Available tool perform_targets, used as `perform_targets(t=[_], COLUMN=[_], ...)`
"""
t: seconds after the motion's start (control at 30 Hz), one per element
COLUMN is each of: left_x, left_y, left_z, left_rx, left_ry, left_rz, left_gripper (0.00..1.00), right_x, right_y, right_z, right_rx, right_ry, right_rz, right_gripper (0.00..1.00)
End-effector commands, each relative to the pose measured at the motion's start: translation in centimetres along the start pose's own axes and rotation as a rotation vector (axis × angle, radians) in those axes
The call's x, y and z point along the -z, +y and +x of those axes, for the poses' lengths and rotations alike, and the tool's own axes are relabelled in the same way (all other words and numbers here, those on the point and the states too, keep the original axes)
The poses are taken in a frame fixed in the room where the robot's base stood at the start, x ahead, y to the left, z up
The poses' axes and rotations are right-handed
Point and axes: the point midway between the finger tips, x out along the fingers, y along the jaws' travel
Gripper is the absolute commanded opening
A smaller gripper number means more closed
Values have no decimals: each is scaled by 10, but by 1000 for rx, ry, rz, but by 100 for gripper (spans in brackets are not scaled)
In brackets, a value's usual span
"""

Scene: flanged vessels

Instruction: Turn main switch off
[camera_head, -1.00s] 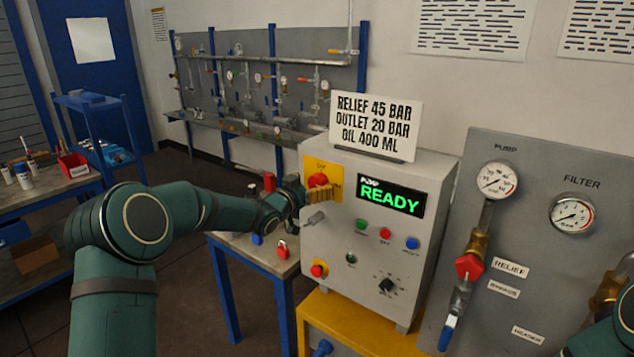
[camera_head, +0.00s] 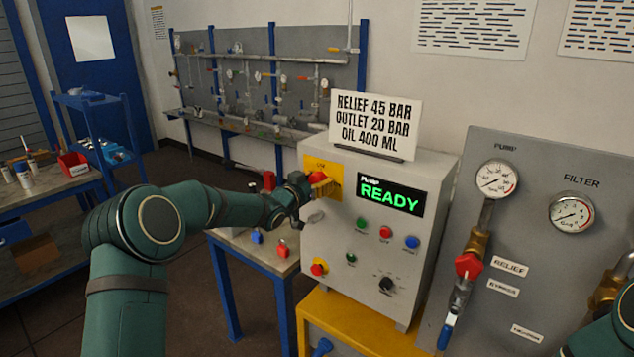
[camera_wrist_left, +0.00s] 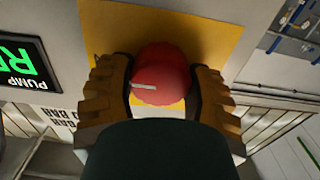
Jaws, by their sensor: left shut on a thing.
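The main switch, a round red knob (camera_head: 318,178) on a yellow plate (camera_head: 334,172), sits at the upper left of the grey control box (camera_head: 380,270). My left gripper (camera_head: 316,188) reaches it from the left and partly covers it. In the left wrist view the red knob (camera_wrist_left: 161,76) with a short white mark lies between the two ridged fingers of my left gripper (camera_wrist_left: 160,92), which is shut on it. My right gripper is not in view; only a piece of my right arm shows at the lower right edge.
Green, red and blue buttons (camera_head: 386,232), a black dial (camera_head: 386,284) and a lower red button (camera_head: 319,267) are on the box front. A gauge panel (camera_head: 530,220) stands to the right. A small table (camera_head: 236,244) with padlocks stands behind my arm.

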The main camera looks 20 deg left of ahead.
Motion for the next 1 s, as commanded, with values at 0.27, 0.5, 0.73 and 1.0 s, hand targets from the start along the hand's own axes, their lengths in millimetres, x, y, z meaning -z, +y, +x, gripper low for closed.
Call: perform_targets(t=[0.27, 0.5, 0.73, 1.0], left_x=[0, 0, 0, -1], left_y=[-1, -2, -2, -3], left_z=[0, 0, 0, 0], left_rx=[1, 1, 1, 1], left_ry=[-2, -2, -2, -1], left_rz=[-96, -285, -505, -762], left_gripper=[18, 18, 18, 18], right_x=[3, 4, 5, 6], right_y=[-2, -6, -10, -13], right_z=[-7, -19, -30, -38], right_rx=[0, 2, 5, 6], right_ry=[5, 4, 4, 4], right_rz=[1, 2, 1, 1], right_gripper=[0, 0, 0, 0])
